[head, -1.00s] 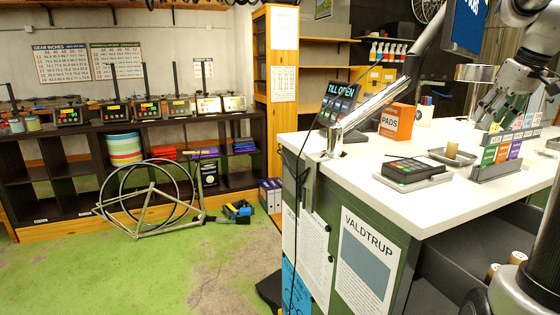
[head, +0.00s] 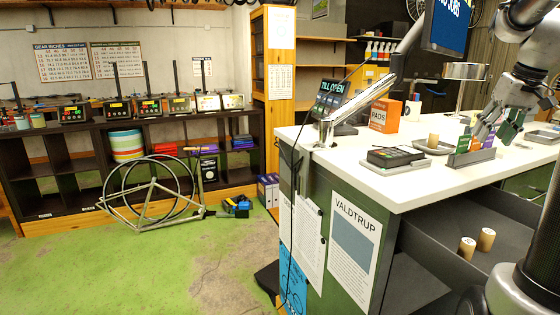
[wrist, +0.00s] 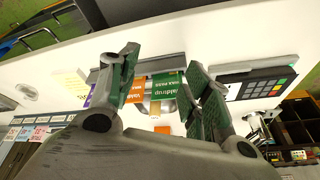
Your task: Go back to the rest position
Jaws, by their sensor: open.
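My gripper (head: 494,130) is open, above the white counter (head: 400,190) on the right, near the card rack (head: 474,156). In the wrist view its two fingers with green pads (wrist: 162,76) stand apart with nothing gripped between them. Behind the fingers, the rack's orange and green cards (wrist: 165,86) show, partly hidden by the fingers. In the head view the gripper overlaps the rack's far end; I cannot tell whether it touches it.
A tan cylinder (head: 433,141) stands on a small tray (head: 444,149). A card terminal (head: 396,157) lies nearby. An open drawer (head: 430,240) juts out below the counter, holding two tan cylinders (head: 467,247). Green floor (head: 130,270) at left is mostly clear.

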